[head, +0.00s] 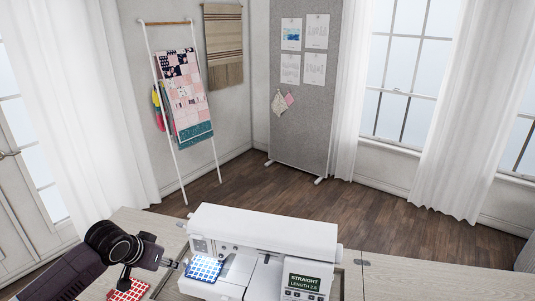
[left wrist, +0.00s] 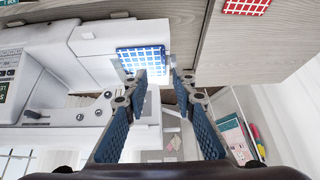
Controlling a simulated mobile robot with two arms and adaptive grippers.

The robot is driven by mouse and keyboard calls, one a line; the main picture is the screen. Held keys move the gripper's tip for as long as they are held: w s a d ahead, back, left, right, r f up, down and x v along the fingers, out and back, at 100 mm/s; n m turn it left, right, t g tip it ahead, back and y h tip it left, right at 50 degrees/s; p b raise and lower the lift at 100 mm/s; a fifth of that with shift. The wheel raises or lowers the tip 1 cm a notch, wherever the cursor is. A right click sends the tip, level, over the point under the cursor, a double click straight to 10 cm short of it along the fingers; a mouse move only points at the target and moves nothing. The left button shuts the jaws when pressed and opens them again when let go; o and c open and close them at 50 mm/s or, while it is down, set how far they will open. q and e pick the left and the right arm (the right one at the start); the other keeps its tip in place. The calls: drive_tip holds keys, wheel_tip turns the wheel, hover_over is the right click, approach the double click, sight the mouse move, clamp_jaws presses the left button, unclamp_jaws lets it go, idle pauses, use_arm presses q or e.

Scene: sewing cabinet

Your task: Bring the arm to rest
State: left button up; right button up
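My left gripper (head: 172,267) comes in from the left in the head view, above the table beside the sewing machine's left end. In the left wrist view its two fingers (left wrist: 161,80) stand apart with nothing between them. The white sewing machine (head: 265,230) stands on the table, and its display reads "STRAIGHT LENGTH 2.5". A blue checked fabric piece (head: 204,268) lies on the machine bed near the needle area; it also shows in the left wrist view (left wrist: 140,58), just beyond the fingertips. My right gripper is in neither view.
A red checked piece (head: 127,290) lies on the wooden table (head: 400,283) at the left, partly behind my arm. The table right of the machine is bare. A quilt ladder (head: 155,60) and a grey pinboard (head: 303,130) stand farther back.

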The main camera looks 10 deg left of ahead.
use_arm(q)
drive_tip(key=s+d+f+m+g+h, duration=0.1)
drive_tip(key=s+d+f, duration=0.4)
drive_tip(key=s+d, duration=0.25)
drive_tip(key=s+d+f+m, duration=0.1)
drive_tip(key=s+d+f, duration=0.4)
drive_tip(key=s+d, duration=0.25)
drive_tip(key=s+d+r+n+g+y, duration=0.1)
drive_tip(key=s+d+g, duration=0.1)
drive_tip(key=s, duration=1.3)
wheel_tip(320, 180, down, 29)
drive_tip(key=s+g+b, duration=0.1)
drive_tip(key=s+b, duration=0.1)
drive_tip(key=b, duration=0.1)
drive_tip(key=s+a+f+g+b, duration=0.1)
drive_tip(key=s+a+f+b, duration=0.1)
drive_tip(key=s+f, duration=1.5)
drive_tip(key=shift+a+f+y, duration=0.3)
drive_tip(key=shift+a+f, duration=0.15)
drive_tip(key=shift+f, duration=0.4)
